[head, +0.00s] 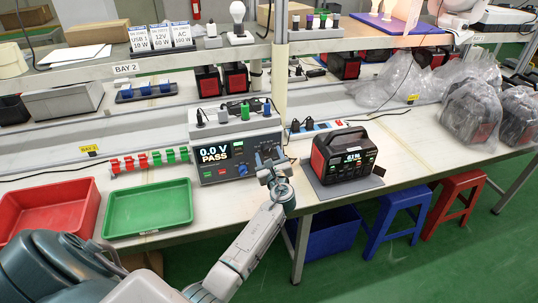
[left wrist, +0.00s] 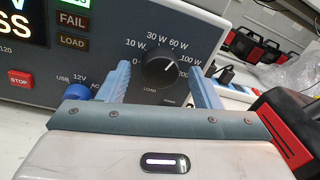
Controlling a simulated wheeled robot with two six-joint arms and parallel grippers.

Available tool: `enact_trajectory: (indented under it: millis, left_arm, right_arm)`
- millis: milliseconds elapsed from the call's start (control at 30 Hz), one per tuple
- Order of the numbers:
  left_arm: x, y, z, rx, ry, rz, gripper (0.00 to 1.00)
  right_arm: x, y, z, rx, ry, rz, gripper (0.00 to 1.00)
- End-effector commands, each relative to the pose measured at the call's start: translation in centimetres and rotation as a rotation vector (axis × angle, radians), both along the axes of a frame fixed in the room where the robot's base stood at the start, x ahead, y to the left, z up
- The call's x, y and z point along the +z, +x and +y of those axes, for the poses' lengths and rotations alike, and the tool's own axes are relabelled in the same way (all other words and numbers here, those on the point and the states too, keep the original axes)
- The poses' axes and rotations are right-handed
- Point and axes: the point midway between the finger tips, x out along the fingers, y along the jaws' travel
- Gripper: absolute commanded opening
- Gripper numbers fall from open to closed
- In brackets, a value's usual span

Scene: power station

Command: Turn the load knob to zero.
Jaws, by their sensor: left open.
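The load knob (left wrist: 161,66) is a round black dial on the tester's dark front panel, with marks from 0 to 200 W around it. Its white pointer line tilts up and right, toward the 60 W to 100 W side. The tester (head: 222,172) stands on the bench and reads 0.0 V PASS. My left gripper (left wrist: 163,85) is open, its blue-grey fingers left and right of the knob; I cannot tell whether they touch it. In the head view my left gripper (head: 269,169) covers the panel's lower right. My right gripper is not in view.
A blue knob (left wrist: 77,81) and a red STOP button (left wrist: 20,79) sit left on the panel. A black-and-red power station (head: 345,155) stands on a grey mat right of the tester. Green (head: 148,229) and red (head: 28,230) trays lie left.

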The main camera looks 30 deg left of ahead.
Motion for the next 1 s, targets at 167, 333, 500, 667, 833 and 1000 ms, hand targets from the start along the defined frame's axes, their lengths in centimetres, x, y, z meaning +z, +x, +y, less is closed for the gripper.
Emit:
enact_trajectory:
  millis: [167, 333, 500, 667, 833, 1000]
  left_arm:
    - [-0.1, 0.1, 0.2, 0.0, -0.001, 0.001, 0.58]
    - [-0.1, 0.1, 0.1, 0.0, -0.001, 0.001, 0.48]
    - [-0.1, 0.1, 0.1, 0.0, -0.001, 0.001, 0.15]
    - [-0.1, 0.1, 0.1, 0.0, -0.003, -0.002, 0.14]
    - [-0.2, 0.1, 0.1, -0.001, -0.023, -0.027, 0.14]
    - [-0.5, 0.1, 0.1, -0.001, -0.078, -0.091, 0.14]
  right_arm:
    - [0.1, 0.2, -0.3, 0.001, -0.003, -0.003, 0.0]
    - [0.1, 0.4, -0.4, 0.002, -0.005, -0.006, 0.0]
    - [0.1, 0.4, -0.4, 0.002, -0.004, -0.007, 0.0]
    - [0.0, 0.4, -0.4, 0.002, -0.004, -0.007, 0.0]
    - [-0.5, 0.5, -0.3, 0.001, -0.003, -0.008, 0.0]
    - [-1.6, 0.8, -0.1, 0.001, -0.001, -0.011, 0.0]
